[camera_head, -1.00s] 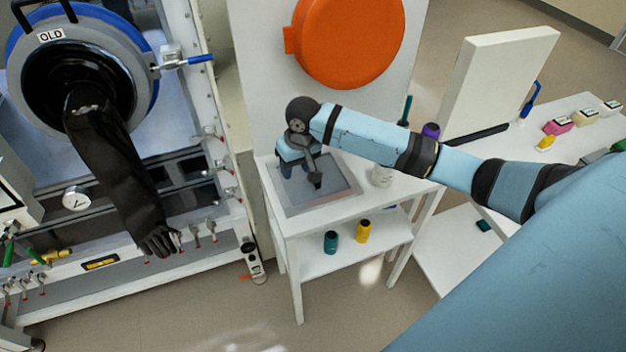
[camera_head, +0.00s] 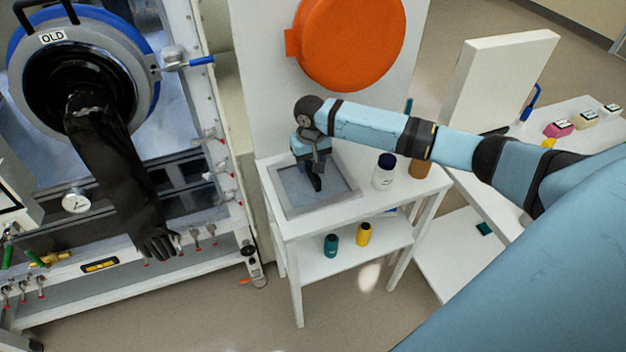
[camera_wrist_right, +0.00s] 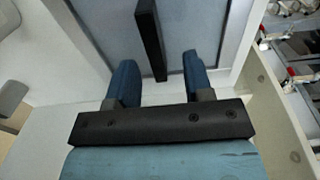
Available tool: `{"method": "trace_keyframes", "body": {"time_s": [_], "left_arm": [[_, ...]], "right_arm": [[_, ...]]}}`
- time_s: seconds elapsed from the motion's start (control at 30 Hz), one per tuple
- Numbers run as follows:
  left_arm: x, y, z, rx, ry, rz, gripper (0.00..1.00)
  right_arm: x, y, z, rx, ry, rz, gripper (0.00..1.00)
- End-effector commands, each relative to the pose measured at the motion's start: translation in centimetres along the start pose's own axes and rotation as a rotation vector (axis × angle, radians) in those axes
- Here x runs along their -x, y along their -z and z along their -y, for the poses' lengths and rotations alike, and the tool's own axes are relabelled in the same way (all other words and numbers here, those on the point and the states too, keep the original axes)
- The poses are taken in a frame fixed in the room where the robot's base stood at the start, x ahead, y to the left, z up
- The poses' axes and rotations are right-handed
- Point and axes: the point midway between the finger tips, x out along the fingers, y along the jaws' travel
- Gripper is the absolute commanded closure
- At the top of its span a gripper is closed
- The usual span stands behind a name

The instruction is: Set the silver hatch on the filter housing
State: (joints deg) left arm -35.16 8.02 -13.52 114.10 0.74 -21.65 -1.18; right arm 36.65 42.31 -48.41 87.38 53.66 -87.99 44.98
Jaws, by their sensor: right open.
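A flat silver-grey panel (camera_head: 285,195) that looks like the silver hatch lies on top of the white stand. A black bar-shaped handle (camera_head: 317,184) rises from it. My right gripper (camera_head: 306,160) is above the panel with its fingers pointing down. In the right wrist view, the open blue fingers (camera_wrist_right: 157,72) are on either side of the black handle (camera_wrist_right: 150,35), with gaps visible; the grey panel (camera_wrist_right: 105,25) lies beyond. I cannot tell for sure which thing is the filter housing. My left gripper is not in view.
A white bottle (camera_head: 383,172) and a brown bottle (camera_head: 419,168) stand right of the panel. A big orange round cover (camera_head: 350,40) is behind. A glovebox port with a hanging black glove (camera_head: 120,175) is at left. Small jars (camera_head: 331,245) sit on the lower shelf.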

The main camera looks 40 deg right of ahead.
Motion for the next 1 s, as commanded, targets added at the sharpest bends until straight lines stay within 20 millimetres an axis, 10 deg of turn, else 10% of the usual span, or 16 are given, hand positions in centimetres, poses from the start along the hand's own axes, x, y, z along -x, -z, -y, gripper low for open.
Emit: {"method": "trace_keyframes", "body": {"time_s": [0.57,0.8,1.0], "left_arm": [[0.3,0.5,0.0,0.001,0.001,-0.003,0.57],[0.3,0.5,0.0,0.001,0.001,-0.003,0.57],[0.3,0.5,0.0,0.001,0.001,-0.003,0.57]], "right_arm": [[-4.6,-0.2,-0.6,0.000,-0.001,0.000,0.53],[-4.6,-0.2,-0.6,0.000,-0.001,0.000,1.00],[-4.5,-0.1,-0.5,0.000,0.000,-0.002,1.00]]}}
